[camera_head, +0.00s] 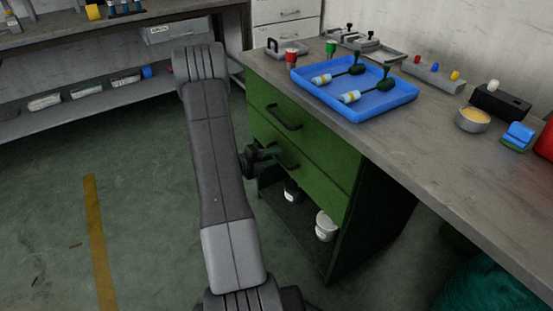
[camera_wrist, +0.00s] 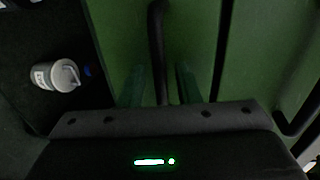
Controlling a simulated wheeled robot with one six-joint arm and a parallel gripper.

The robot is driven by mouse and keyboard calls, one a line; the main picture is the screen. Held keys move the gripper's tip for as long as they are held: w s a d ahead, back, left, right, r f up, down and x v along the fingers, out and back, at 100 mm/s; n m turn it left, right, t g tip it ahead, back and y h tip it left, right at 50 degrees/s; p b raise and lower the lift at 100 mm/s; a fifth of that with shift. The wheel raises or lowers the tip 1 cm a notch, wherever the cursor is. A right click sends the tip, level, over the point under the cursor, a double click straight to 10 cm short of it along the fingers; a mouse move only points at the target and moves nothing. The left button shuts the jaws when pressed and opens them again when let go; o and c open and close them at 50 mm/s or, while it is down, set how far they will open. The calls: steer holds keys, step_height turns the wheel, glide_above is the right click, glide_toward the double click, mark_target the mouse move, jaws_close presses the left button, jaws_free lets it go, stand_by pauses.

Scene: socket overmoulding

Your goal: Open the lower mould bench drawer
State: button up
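The green mould bench has two drawers, one above the other. The lower drawer (camera_head: 318,180) looks shut, its front about flush with the upper drawer (camera_head: 322,140). My gripper (camera_head: 270,153) is at the left part of the lower drawer's front, at its dark bar handle (camera_head: 288,161). In the wrist view the handle (camera_wrist: 156,45) runs between the two fingers of my gripper (camera_wrist: 160,85). A gap shows on both sides of the handle, so the fingers look open around it. The exact depth of the fingers past the handle is hard to tell.
The upper drawer's handle (camera_head: 284,118) is just above; it also shows in the wrist view (camera_wrist: 292,125). Under the drawers an open shelf holds a white tub (camera_head: 325,228). A blue tray (camera_head: 395,98) with parts lies on the bench top (camera_head: 450,150).

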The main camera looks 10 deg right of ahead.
steer(key=shift+w+d+f, duration=0.1)
steer(key=shift+w+d, duration=0.15)
steer(key=shift+d, duration=0.4)
jaws_close()
steer(key=shift+a, duration=0.1)
steer(key=f+p+v, duration=0.3)
steer(key=p+v, duration=0.1)
steer(key=v, duration=1)
steer(key=a+f+p+v, duration=0.1)
steer(key=f+p+v, duration=0.2)
steer(key=v, duration=1.2)
steer(key=shift+s+a+p, duration=0.3)
steer(key=shift+p, duration=0.55)
steer(key=shift+f, duration=0.1)
